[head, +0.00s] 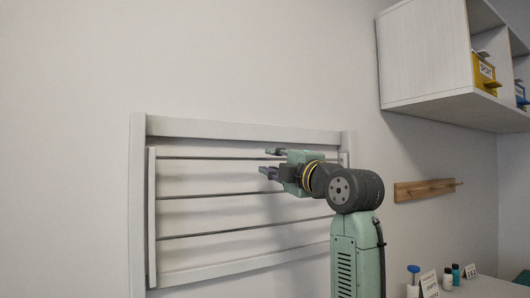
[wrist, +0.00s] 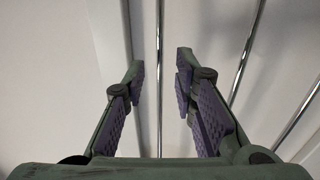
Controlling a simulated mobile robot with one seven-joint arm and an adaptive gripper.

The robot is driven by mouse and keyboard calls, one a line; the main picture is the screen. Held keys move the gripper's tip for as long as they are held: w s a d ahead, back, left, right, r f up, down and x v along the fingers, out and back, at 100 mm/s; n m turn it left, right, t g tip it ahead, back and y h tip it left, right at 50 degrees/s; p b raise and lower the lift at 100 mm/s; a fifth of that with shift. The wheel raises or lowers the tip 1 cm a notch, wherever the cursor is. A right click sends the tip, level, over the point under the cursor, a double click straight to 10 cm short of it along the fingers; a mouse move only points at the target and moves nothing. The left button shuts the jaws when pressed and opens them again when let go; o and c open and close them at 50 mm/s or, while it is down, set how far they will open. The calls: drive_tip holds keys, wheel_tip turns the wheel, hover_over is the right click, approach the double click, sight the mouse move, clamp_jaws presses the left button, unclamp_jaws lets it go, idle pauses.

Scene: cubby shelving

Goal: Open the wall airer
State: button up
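The wall airer (head: 152,215) is a white frame on the wall with several thin metal rods across it. Its inner frame looks close to flat against the outer frame. My gripper (head: 268,162) is in front of the airer's upper right part. In the wrist view my gripper (wrist: 158,75) is open, with its two fingers apart and one metal rod (wrist: 160,40) running through the gap between them. The fingers do not appear to touch the rod. Other rods (wrist: 246,50) show to the right of the fingers. I cannot tell how far the fingertips are from the rod in depth.
A white cubby shelf (head: 425,50) with yellow and blue bins hangs at the upper right. A wooden peg rail (head: 425,189) is on the wall to the right. Small bottles (head: 447,279) and cards stand on a white surface at the lower right. The wall left of the airer is bare.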

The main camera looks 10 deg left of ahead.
sight(266, 159)
drive_tip(key=shift+p+x, duration=0.55)
drive_tip(key=shift+x, duration=1.3)
drive_tip(key=shift+c, duration=0.5)
clamp_jaws()
